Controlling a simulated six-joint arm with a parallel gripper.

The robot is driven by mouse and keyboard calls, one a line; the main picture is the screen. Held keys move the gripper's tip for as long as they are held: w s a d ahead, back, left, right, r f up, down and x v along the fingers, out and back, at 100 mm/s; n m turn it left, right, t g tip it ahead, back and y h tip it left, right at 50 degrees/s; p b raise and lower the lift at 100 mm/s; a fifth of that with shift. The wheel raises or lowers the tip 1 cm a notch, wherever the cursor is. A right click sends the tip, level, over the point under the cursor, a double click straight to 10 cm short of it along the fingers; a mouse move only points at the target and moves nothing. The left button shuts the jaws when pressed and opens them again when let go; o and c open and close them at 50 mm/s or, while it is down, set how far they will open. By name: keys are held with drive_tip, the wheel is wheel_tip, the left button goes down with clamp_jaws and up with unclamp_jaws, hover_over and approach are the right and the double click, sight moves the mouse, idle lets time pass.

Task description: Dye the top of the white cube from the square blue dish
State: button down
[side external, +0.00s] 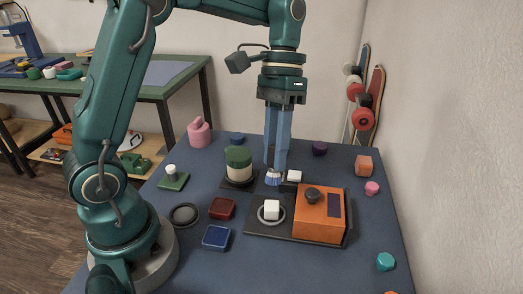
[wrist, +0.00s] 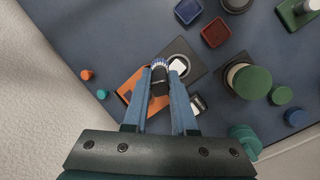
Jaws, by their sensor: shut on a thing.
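My gripper (side external: 274,165) is shut on a small brush (wrist: 160,78). In the wrist view the brush has a dark body and a pale, blue-tinged fringe. Its lower end shows pale and bluish below my fingers in the side view. The white cube (side external: 271,208) sits on a round ring on the dark plate, its top looking white. In the wrist view the cube (wrist: 178,66) is just beyond and right of the brush. The square blue dish (side external: 216,237) lies on the table left of the plate, apart from my gripper. It also shows at the wrist view's top (wrist: 188,10).
An orange box with a dark knob (side external: 320,222) stands right of the cube. A red square dish (side external: 222,208) lies behind the blue one. A green-topped cylinder (side external: 238,165) stands left of my gripper. Another small white-topped block (side external: 294,176) is close to my fingers.

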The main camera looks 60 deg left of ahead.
drive_tip(key=shift+f, duration=2.95)
drive_tip(key=shift+w+a+f, duration=0.1)
drive_tip(key=shift+f, duration=0.85)
drive_tip(key=shift+w+a, duration=0.5)
drive_tip(key=shift+a, duration=0.15)
drive_tip(key=shift+w+a+r, duration=0.1)
drive_tip(key=shift+w+a, duration=0.15)
drive_tip(key=shift+a, duration=0.05)
drive_tip(key=shift+w+a, duration=0.2)
drive_tip(key=shift+a, duration=0.1)
drive_tip(key=shift+s+d, duration=1.05)
drive_tip(key=shift+d, duration=0.3)
drive_tip(key=shift+r, duration=4.05)
drive_tip(key=shift+f, duration=0.15)
